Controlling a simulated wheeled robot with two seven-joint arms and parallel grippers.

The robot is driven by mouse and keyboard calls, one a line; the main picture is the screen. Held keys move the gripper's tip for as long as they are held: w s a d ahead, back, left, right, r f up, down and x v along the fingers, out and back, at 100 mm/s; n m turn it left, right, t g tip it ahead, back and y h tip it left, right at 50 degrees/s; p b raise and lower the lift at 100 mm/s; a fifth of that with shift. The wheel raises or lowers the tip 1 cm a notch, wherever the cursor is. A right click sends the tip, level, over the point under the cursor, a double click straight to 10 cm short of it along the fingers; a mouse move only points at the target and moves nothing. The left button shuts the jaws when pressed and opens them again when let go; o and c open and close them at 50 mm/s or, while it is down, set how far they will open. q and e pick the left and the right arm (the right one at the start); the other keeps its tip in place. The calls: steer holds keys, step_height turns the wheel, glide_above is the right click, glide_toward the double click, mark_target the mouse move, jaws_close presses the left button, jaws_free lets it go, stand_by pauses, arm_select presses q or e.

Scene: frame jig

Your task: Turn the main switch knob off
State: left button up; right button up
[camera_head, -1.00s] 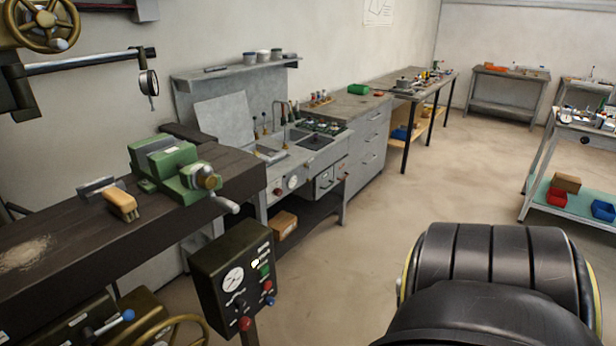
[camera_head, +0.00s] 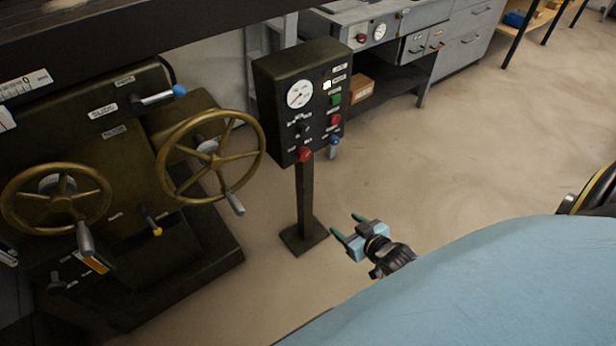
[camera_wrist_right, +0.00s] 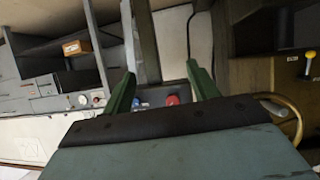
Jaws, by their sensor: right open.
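The dark control box (camera_head: 292,66) stands on a post in the head view. Its front carries a round white gauge, a small black knob (camera_head: 302,128) below the gauge, a green button, red buttons and a blue one. The labels are too small to read, so I cannot tell for sure which is the main switch knob. My right gripper (camera_head: 345,224) is open and empty, below and right of the box, apart from it. In the right wrist view its two green fingers (camera_wrist_right: 158,75) are spread, with a red knob (camera_wrist_right: 172,100) partly hidden behind the gripper body. My left gripper is not in view.
A machine with brass handwheels (camera_head: 211,157) stands left of the post. A dark bench edge (camera_head: 130,35) crosses the upper left. A grey workbench (camera_head: 390,30) with a cardboard box (camera_head: 361,89) is behind. The floor to the right is clear.

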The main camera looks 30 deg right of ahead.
steer(key=w+r+t+b, duration=0.3)
steer(key=w+r+b, duration=0.1)
steer(key=t+y+b, duration=0.1)
steer(key=t+b, duration=0.1)
steer(key=b, duration=0.1)
glide_toward(306, 157)
steer(key=w+b, duration=0.3)
steer(key=w, duration=0.2)
steer(key=shift+w+a+f, duration=0.1)
steer(key=shift+f, duration=0.1)
steer(key=w+b, duration=0.2)
steer(key=w, duration=0.1)
steer(key=shift+w+a, duration=0.15)
steer(key=shift+w, duration=0.05)
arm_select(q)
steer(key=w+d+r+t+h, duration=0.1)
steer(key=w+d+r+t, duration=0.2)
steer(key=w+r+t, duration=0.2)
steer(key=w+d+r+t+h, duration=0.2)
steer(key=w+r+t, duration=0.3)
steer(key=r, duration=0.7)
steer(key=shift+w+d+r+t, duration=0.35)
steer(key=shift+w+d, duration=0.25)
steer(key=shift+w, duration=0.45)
arm_select(e)
steer(key=shift+w, duration=0.3)
steer(key=shift+c, duration=0.3)
